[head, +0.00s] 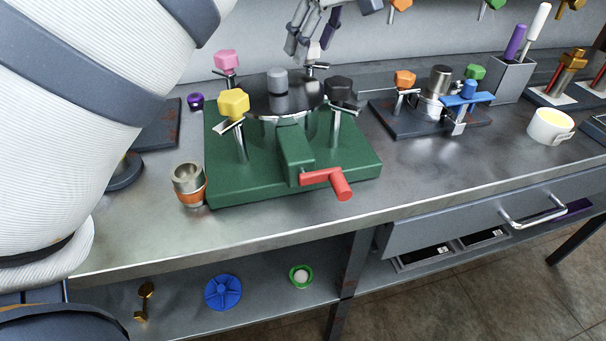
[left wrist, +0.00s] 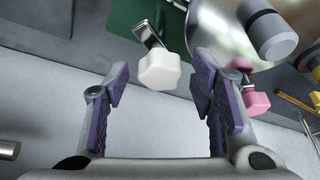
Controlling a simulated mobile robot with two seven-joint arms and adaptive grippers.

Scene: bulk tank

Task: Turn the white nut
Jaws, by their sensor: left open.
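The white nut (head: 314,51) sits on a bolt at the back of the green tank base (head: 345,172), behind the round metal lid (head: 301,95). In the head view it is partly hidden by my left gripper (head: 310,40), which hangs over it from above. In the left wrist view the white nut (left wrist: 160,70) lies between the two purple-padded fingertips of my left gripper (left wrist: 158,82). The fingers are open, with a gap on each side of the nut. My right gripper is not in view.
Pink (head: 226,61), yellow (head: 233,102) and black (head: 340,89) nuts stand around the lid. A red crank (head: 327,180) sticks out in front. A smaller fixture (head: 430,112) stands to the right, and a metal cup (head: 188,184) to the left. The wall (head: 350,40) is close behind.

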